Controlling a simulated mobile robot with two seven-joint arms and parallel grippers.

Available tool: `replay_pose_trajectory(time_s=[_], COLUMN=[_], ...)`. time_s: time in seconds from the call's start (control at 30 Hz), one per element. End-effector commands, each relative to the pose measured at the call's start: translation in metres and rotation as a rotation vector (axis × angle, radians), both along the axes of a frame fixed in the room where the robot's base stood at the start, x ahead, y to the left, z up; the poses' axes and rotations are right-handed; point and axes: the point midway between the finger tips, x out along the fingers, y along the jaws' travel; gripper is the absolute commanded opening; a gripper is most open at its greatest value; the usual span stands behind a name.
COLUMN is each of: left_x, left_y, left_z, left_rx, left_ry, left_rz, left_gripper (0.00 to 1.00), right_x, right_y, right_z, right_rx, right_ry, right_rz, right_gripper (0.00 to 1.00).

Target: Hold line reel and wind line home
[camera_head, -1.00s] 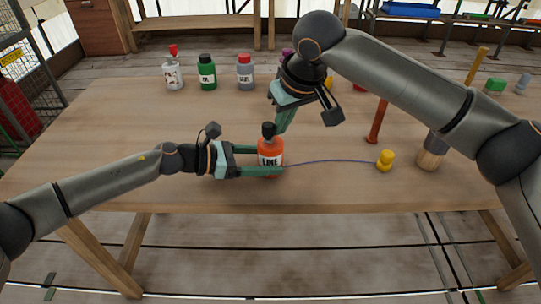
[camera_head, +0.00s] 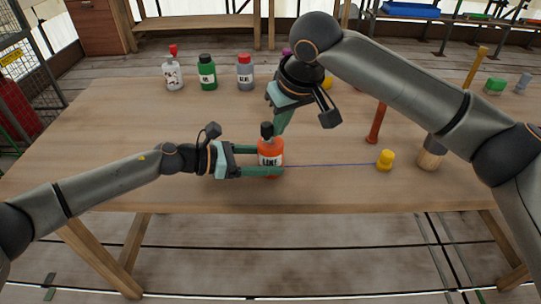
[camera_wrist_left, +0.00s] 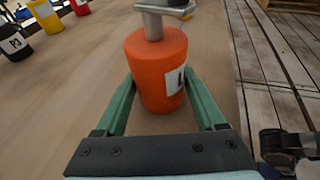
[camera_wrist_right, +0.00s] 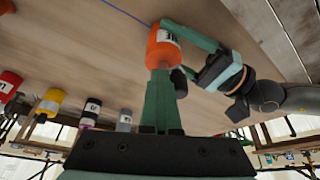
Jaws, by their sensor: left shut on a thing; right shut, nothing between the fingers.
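The orange line reel (camera_head: 271,158) with a "LINE" label stands upright on the table. My left gripper (camera_head: 270,161) is shut around its body from the left, and the left wrist view shows both fingers on the reel's sides (camera_wrist_left: 150,75). A grey crank (camera_wrist_left: 158,12) with a dark knob (camera_head: 267,129) is on top. My right gripper (camera_head: 279,130) is shut and empty, its tips beside the knob; the right wrist view cannot settle whether they touch it (camera_wrist_right: 180,82). A thin blue line (camera_head: 330,165) runs straight from the reel to a yellow weight (camera_head: 385,160) lying on the table.
A wood-and-grey cylinder (camera_head: 431,155) and a red-brown post (camera_head: 377,122) stand on the right. Bottles line the back: white (camera_head: 173,75), green (camera_head: 207,73) and grey (camera_head: 245,73), with others partly behind my right arm. The table's front-left is clear.

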Motion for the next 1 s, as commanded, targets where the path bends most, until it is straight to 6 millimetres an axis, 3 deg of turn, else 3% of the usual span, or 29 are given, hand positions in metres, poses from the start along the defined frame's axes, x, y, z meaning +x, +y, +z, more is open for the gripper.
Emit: replay_pose_trajectory(time_s=[0.33,1.0], left_x=[0.002,0.000], left_y=[0.001,0.000], left_z=[0.000,-0.001], left_rx=[-0.001,0.001], left_ry=[0.002,0.002], left_rz=[0.007,0.002], left_gripper=[0.41,0.41], right_x=[-0.007,-0.005], right_y=[0.003,0.002], right_z=[0.003,0.057], right_rx=[0.003,0.003], right_ry=[0.004,0.000], right_rz=[0.007,0.004], right_gripper=[0.00,0.00])
